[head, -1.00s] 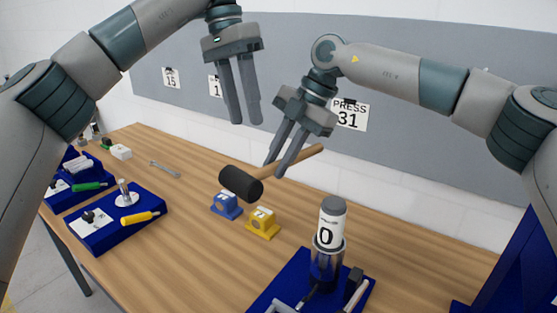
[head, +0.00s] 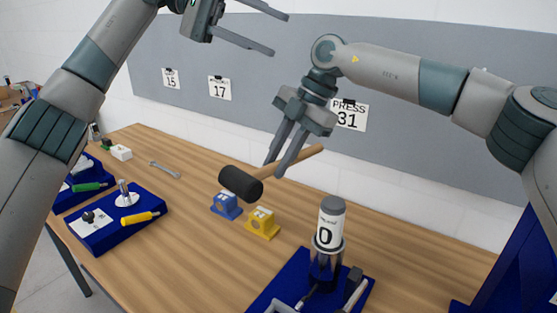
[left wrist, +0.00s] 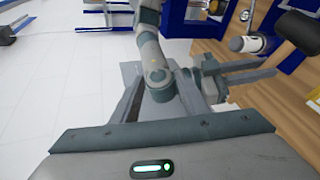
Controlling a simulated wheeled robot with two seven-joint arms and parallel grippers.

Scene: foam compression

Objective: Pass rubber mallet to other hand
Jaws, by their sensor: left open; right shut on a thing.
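The rubber mallet has a black head (head: 240,183) and a wooden handle (head: 302,157). It is held in the air above the table, with its head toward the left. My right gripper (head: 275,168) is shut on the mallet's handle near the head. My left gripper (head: 280,34) is open and empty, higher up, its fingers pointing right in the head view. It is well apart from the mallet. In the left wrist view, its open fingers (left wrist: 190,95) frame part of my right arm, and the mallet's black head (left wrist: 298,32) shows at the upper right.
Below the mallet stand a blue block (head: 226,206) and a yellow block (head: 262,223). A cylinder labelled 0 (head: 329,228) stands upright on a blue tray (head: 276,289). Blue trays with tools (head: 103,240) lie at the left. A wrench (head: 165,170) lies behind them.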

